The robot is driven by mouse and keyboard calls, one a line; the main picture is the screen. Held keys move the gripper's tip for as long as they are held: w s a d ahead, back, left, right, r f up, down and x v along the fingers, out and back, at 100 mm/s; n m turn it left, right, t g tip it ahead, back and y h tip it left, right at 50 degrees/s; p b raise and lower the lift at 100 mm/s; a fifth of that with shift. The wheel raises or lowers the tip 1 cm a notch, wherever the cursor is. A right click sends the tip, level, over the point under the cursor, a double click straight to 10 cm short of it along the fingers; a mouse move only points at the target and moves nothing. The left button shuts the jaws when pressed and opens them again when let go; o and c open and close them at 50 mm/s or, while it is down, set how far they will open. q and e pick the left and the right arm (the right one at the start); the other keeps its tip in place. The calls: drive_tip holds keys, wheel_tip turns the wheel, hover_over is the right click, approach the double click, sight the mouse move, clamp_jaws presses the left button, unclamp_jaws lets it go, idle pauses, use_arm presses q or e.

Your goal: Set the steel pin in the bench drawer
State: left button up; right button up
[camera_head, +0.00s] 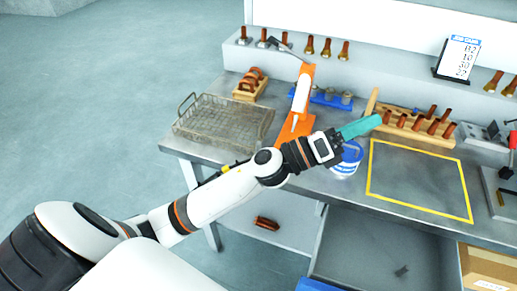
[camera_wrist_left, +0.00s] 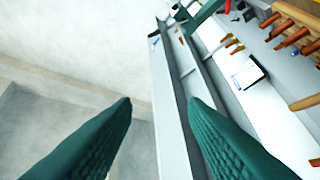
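My left gripper (camera_head: 376,122) reaches over the bench with its teal fingers near the wooden rack of copper-coloured pieces. In the left wrist view the two fingers (camera_wrist_left: 160,105) stand apart with nothing between them, so it is open. The bench drawer (camera_head: 345,262) is pulled open below the front edge. A small grey piece (camera_head: 401,271) lies on its floor; it may be the steel pin, but it is too small to tell. No other steel pin can be made out clearly. My right gripper is not in view.
A wire basket (camera_head: 215,122), an orange stand (camera_head: 297,112) and a blue-and-white tub (camera_head: 347,160) stand on the bench (camera_head: 345,208). The wooden rack (camera_head: 425,138) is behind a yellow-outlined bare area. A cardboard box (camera_head: 487,268) is at lower right.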

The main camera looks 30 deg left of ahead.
use_arm(q)
drive_tip(key=d+m+g+h, duration=0.3)
drive_tip(key=m+g, duration=0.4)
drive_tip(key=m, duration=0.3)
drive_tip(key=m+g+y, duration=1)
drive_tip(key=m+y, duration=0.7)
drive_tip(key=y, duration=0.2)
approach(258, 142)
drive_tip(key=f+p, duration=0.1)
drive_tip(key=a+f, duration=0.1)
drive_tip(key=shift+s+f+p, duration=0.15)
drive_tip(key=shift+f+p, duration=0.2)
drive_tip(key=shift+p, duration=0.05)
drive_tip(key=shift+f, duration=0.6)
drive_tip(key=shift+d+f+p, duration=0.2)
drive_tip(key=shift+f+p, duration=0.1)
drive_tip(key=shift+p, duration=0.1)
drive_tip(key=f, duration=0.1)
drive_tip(key=f+p, duration=0.1)
drive_tip(key=f, duration=0.1)
drive_tip(key=shift+d+f+p, duration=0.3)
drive_tip(key=shift+d, duration=0.05)
drive_tip(key=shift+f, duration=0.45)
